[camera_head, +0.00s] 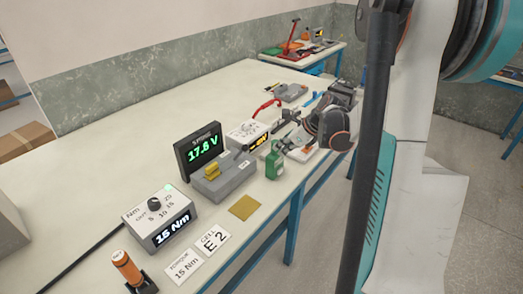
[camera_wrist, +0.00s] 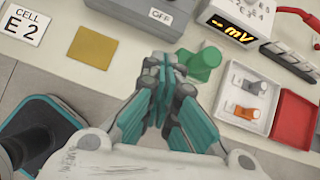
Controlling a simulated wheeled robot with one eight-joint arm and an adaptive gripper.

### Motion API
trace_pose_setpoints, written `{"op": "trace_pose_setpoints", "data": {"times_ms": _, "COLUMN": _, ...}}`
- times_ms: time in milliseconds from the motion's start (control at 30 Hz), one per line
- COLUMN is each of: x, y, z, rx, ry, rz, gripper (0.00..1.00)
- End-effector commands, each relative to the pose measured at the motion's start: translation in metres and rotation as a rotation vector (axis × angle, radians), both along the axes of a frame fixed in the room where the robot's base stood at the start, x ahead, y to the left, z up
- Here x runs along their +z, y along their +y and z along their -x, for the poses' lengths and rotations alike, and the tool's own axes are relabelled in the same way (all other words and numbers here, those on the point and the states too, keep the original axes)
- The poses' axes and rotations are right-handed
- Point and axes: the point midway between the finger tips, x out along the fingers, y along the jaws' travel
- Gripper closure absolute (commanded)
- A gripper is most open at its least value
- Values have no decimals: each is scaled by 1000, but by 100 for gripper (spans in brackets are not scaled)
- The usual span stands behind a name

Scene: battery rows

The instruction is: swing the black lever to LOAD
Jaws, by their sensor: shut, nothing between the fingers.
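I cannot make out the black lever clearly in either view. A grey box (camera_head: 224,184) with yellow parts on top stands in front of the voltage display; its near part shows in the wrist view (camera_wrist: 125,14) with an OFF label (camera_wrist: 161,15). No LOAD label is readable. My gripper (camera_wrist: 160,62) is shut and empty, with its teal fingers together just in front of the grey box and beside a green object (camera_wrist: 203,64). In the head view my gripper (camera_head: 285,146) is small, close to the green object (camera_head: 274,165), and partly hard to make out.
A display (camera_head: 203,148) reads 17.8 V, and a torque box (camera_head: 160,218) reads 15 Nm. A meter (camera_wrist: 236,22) shows mV. A yellow pad (camera_wrist: 95,46) lies on the table's left.

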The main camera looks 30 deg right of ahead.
Motion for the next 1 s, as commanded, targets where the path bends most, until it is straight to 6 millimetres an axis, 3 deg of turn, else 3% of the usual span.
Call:
{"op": "trace_pose_setpoints", "data": {"times_ms": 367, "x": -5, "y": 2, "z": -4, "rx": 3, "ry": -1, "rz": 2, "gripper": 100}}
{"op": "trace_pose_setpoints", "data": {"times_ms": 900, "x": -82, "y": 26, "z": -57, "rx": 5, "ry": -2, "rz": 5, "gripper": 100}}
{"op": "trace_pose_setpoints", "data": {"times_ms": 1000, "x": -75, "y": 34, "z": -69, "rx": 6, "ry": -2, "rz": 4, "gripper": 100}}
